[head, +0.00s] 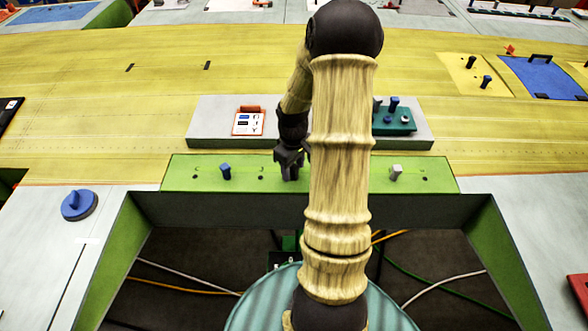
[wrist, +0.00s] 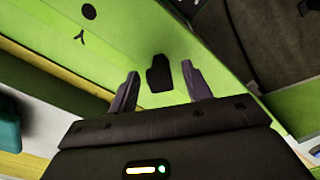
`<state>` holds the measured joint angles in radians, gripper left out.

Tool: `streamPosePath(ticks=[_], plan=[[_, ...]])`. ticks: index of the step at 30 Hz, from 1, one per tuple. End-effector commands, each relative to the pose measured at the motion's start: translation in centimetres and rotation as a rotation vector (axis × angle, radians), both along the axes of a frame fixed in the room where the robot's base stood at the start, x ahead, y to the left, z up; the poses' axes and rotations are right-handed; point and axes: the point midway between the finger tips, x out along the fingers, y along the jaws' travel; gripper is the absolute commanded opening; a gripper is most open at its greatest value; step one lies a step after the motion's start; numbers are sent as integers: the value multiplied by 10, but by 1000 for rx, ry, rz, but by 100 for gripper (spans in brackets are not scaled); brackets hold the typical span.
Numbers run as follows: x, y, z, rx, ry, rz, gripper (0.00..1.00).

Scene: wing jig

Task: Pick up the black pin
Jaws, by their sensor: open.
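The black pin (wrist: 159,73) stands on the green panel (wrist: 225,62) in the wrist view. It lies between and slightly beyond the two fingertips of my gripper (wrist: 160,70), with a visible gap on each side. My gripper is open and holds nothing. In the head view my gripper (head: 290,168) points down over the middle of the green strip (head: 330,178). There the black pin cannot be told apart from the dark fingers.
A blue pin (head: 225,171) and a light grey pin (head: 396,172) stand on the same strip. Behind it lies a grey ledge (head: 345,132) with a white-and-orange card (head: 249,121) and a teal block (head: 408,122). A blue round knob (head: 78,204) sits on the left.

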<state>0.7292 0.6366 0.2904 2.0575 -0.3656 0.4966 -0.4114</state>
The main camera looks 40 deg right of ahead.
Motion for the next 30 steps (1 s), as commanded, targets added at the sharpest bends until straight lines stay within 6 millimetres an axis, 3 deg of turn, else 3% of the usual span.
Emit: streamPosePath(ticks=[5,20,28,30], plan=[[0,1,-13,0,1,2,49],[0,0,-14,-1,0,1,49],[0,0,-14,-1,0,1,0],[0,0,-14,-1,0,1,0]])
